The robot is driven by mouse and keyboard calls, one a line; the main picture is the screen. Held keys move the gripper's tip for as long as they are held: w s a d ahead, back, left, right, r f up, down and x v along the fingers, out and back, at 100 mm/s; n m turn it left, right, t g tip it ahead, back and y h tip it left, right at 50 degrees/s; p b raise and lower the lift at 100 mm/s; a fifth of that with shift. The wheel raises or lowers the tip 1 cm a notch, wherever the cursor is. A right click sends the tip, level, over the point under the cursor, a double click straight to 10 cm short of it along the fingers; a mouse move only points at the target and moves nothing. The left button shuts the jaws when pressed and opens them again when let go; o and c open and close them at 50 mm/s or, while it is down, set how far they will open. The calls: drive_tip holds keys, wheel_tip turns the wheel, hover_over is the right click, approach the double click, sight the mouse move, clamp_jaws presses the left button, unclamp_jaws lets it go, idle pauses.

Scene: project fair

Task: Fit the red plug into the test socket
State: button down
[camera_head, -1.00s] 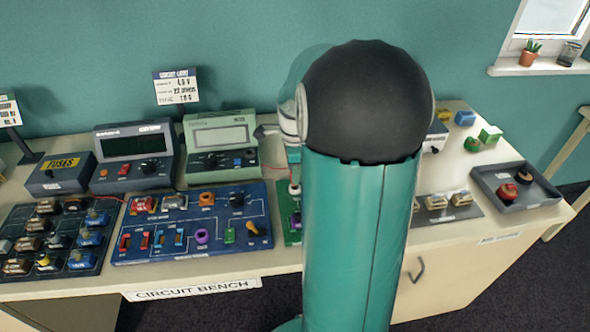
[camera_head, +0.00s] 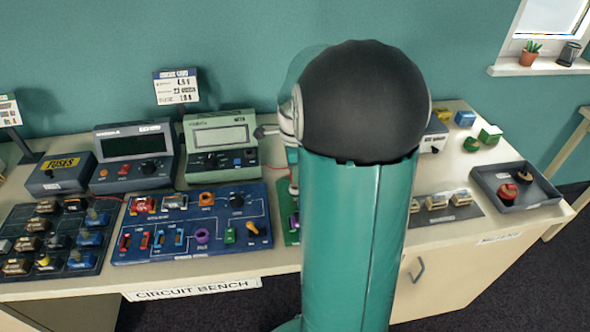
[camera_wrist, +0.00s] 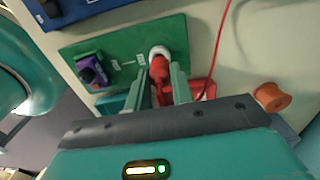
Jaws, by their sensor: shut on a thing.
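The red plug (camera_wrist: 159,70) is between the two fingers of my gripper (camera_wrist: 165,85) in the wrist view, with a red cable (camera_wrist: 217,50) nearby. Its front end is at the white ring of the test socket (camera_wrist: 157,52) on the green board (camera_wrist: 120,50). I cannot tell how deep the plug sits in the ring. My gripper is shut on the plug.
A purple part (camera_wrist: 91,70) stands on the green board. An orange spool (camera_wrist: 271,96) lies to the right in the wrist view. The blue circuit board (camera_head: 190,245) and two meters (camera_head: 135,160) are left of my arm. A grey tray (camera_head: 535,197) stands at the far right.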

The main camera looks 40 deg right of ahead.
drive_tip(key=shift+f, duration=0.95)
idle(0.7)
drive_tip(key=c, duration=0.7)
unclamp_jaws()
drive_tip(key=shift+o, duration=0.2)
drive_tip(key=shift+r, duration=4.05)
